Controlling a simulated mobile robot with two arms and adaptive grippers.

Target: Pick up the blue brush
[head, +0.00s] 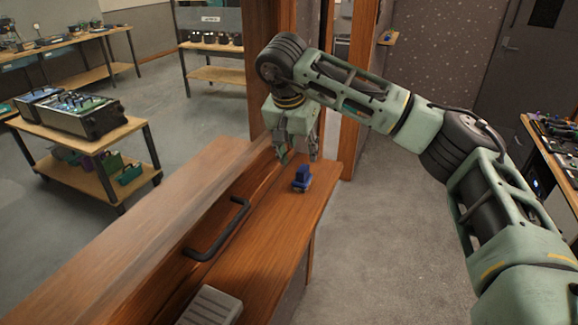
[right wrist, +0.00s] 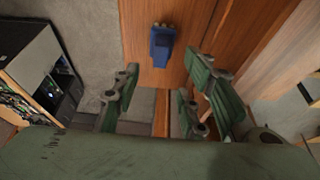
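The blue brush (head: 302,178) is a small dark-blue object lying on the wooden ledge, near its far end. In the right wrist view the blue brush (right wrist: 161,45) lies on the wood beyond the fingertips. My right gripper (head: 298,155) is above and slightly behind it, pointing down. Its green-padded fingers are spread apart with nothing between them, as the right wrist view (right wrist: 160,90) also shows. The gripper does not touch the brush. My left gripper is in neither view.
A wooden post (head: 268,60) stands just behind my right gripper. A cart with a mixing console (head: 75,115) is at the left. The floor right of the ledge is clear.

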